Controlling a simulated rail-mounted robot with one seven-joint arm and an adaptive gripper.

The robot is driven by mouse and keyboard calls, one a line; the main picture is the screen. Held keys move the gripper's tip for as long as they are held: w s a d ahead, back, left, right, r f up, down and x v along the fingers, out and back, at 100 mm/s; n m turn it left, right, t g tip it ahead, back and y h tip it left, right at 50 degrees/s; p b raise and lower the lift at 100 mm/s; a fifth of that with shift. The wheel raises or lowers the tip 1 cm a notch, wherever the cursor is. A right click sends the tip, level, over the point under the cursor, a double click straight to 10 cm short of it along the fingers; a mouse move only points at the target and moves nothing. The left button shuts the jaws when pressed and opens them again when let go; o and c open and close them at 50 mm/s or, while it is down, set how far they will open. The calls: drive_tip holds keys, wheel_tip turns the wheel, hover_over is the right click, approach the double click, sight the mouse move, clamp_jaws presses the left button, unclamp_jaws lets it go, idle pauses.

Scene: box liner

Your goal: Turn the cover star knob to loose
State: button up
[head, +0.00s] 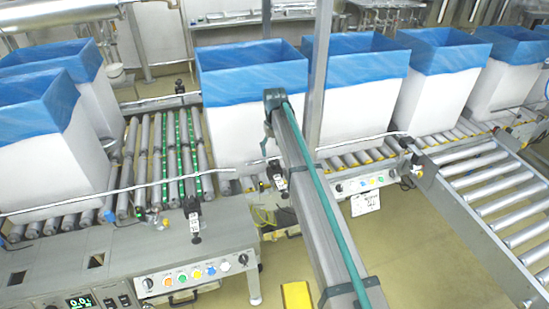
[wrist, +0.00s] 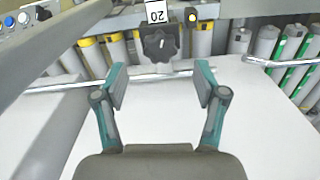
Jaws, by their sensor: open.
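A black star knob (wrist: 160,42) on a grey mount is at the top middle of the wrist view, with a white tag marked 20 beside it. My gripper (wrist: 160,83) is open and empty, its two teal-edged fingers spread wide below the knob in the picture. The knob lies in line with the gap between the fingers, and the fingers do not appear to touch it. In the head view, similar dark knobs with white tags show beside my arm (head: 278,178), at the left machine (head: 192,216) and at the right (head: 413,160). My fingertips cannot be made out there.
White boxes with blue liners (head: 251,110) stand on roller conveyors (head: 485,185). A thin metal rail (wrist: 62,88) runs across near the knob. Control panels with coloured buttons (head: 197,275) stand at the front. A grey beam (wrist: 40,125) fills the wrist view's left side.

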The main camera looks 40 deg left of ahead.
sight(274, 162)
wheel_tip(274, 162, up, 7)
idle(0.3)
idle(0.4)
